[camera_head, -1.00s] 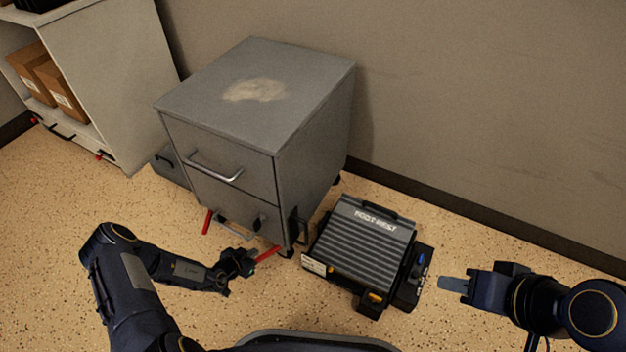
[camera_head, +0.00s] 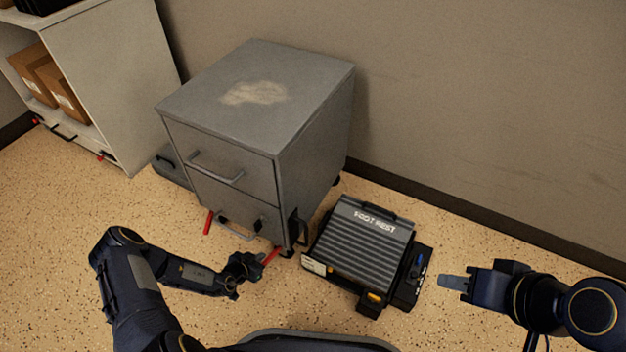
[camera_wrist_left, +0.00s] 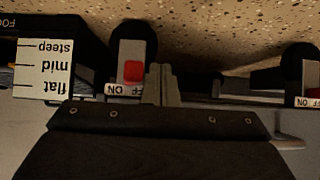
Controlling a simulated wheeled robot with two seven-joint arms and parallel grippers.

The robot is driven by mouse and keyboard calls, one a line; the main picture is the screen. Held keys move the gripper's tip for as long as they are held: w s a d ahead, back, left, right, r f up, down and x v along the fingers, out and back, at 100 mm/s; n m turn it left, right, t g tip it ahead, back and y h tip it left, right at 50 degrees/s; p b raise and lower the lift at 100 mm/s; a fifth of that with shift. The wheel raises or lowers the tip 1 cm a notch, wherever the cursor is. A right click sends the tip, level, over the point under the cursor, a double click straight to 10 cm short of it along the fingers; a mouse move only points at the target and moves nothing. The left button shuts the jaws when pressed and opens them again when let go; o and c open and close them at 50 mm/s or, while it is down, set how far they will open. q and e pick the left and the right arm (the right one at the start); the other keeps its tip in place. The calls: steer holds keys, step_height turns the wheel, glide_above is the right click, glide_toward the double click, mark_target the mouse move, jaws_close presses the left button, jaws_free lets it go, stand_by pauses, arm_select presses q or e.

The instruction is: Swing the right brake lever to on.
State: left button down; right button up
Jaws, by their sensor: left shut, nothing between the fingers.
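The grey drawer cabinet (camera_head: 225,140) has a red brake lever at each front foot. The right brake lever (camera_head: 272,256) sticks out forward and to the left from the right front foot. In the left wrist view the lever's red end (camera_wrist_left: 134,71) shows above a label reading ON and part of OFF, upside down. My left gripper (camera_head: 258,262) is shut and empty. Its fingers (camera_wrist_left: 161,82) are just right of the red end in that view; I cannot tell whether they touch. My right gripper (camera_head: 449,282) is away, right of the footrest; its finger gap is unclear.
The left brake lever (camera_head: 208,222) sticks out at the left front foot. A ribbed footrest (camera_head: 362,242) stands on the floor close to the cabinet's right side. A shelf (camera_head: 120,90) with boxes is at the left. Speckled floor in front is clear.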

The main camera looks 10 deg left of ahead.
arm_select(q)
steer(key=s+a+r+p, duration=0.2)
steer(key=s+r+p, duration=0.4)
steer(key=s, duration=0.5)
stand_by(2.3)
stand_by(0.4)
